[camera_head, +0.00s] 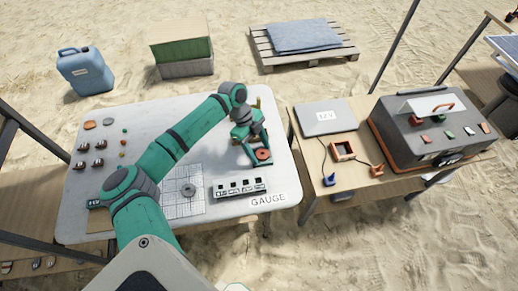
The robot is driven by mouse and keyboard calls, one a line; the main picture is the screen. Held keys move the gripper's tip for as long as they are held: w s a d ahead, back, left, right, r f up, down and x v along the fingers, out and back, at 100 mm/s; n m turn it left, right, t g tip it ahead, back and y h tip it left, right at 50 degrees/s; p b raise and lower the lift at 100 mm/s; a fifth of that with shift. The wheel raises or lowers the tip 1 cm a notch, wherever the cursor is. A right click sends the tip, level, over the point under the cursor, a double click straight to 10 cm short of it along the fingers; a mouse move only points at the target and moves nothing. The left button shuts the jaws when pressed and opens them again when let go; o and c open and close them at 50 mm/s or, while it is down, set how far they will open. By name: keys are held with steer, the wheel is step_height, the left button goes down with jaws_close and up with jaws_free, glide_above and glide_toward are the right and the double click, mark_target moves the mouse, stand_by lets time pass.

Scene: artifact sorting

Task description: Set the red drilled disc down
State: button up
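The red drilled disc (263,155) is at the right side of the white table, with its dark centre hole facing up. My gripper (261,154) points down there, with its fingers on either side of the disc, and looks shut on it. Whether the disc touches the table below cannot be told from this view. A grey disc with a hole (188,190) lies on the gridded sheet (180,208), left of the slotted gauge block (239,188). The GAUGE label (268,200) is at the table's front right.
Small round pieces and dark-and-light items lie at the left of the white table (150,112). My arm crosses the table's middle. A tan object (258,102) stands behind my gripper.

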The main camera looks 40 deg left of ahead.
steer(key=v, duration=1.2)
steer(key=shift+w, duration=0.1)
